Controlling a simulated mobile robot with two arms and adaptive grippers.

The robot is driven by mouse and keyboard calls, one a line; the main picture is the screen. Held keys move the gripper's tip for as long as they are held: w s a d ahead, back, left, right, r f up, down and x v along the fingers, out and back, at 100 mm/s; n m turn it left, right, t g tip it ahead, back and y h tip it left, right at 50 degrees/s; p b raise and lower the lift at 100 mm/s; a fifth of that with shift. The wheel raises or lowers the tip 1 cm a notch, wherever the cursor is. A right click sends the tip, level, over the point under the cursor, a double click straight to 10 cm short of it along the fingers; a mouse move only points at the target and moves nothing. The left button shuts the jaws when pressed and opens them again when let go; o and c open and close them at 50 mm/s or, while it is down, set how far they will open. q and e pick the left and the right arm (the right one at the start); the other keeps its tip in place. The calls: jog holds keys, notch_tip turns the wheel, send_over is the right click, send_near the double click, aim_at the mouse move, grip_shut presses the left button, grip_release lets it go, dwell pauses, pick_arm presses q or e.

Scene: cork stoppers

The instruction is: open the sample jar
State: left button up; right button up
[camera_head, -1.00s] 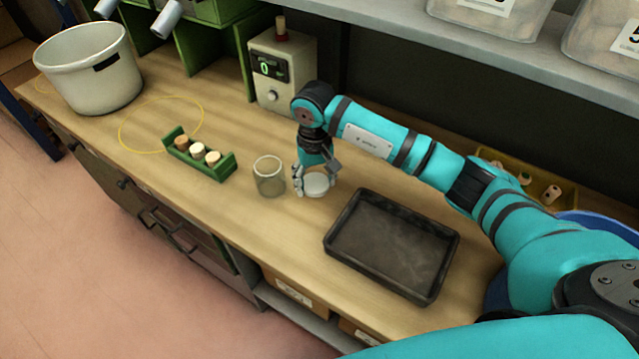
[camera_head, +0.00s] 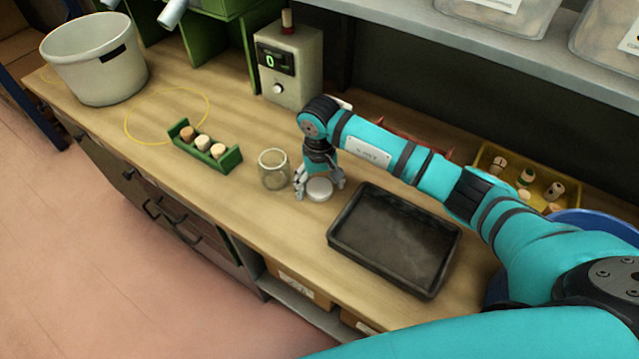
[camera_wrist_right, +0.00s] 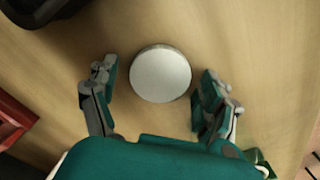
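The sample jar (camera_head: 273,169) is a clear glass jar standing upright on the bench, with no lid on its rim. A round white lid (camera_head: 319,190) lies flat on the wood just right of the jar, apart from it. My right gripper (camera_head: 320,184) is over the lid, pointing down. In the right wrist view the lid (camera_wrist_right: 160,74) lies between the spread fingers of the right gripper (camera_wrist_right: 155,88), with a gap on both sides. The right gripper is open and holds nothing. My left gripper is not in view.
A dark tray (camera_head: 343,249) lies right of the lid. A green rack (camera_head: 228,160) with cork stoppers stands left of the jar. Behind are a grey device (camera_head: 305,85) and a yellow bin (camera_head: 483,158) with corks. A white pot (camera_head: 95,70) stands far left.

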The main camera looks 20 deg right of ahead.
aim_at(319, 187)
jog(key=shift+r, duration=0.1)
jog(key=shift+r+p, duration=0.2)
jog(key=shift+p, duration=0.1)
notch_tip(319, 187, up, 12)
jog(key=b, duration=0.3)
jog(key=shift+f+b, duration=0.15)
jog(key=shift+b, duration=0.25)
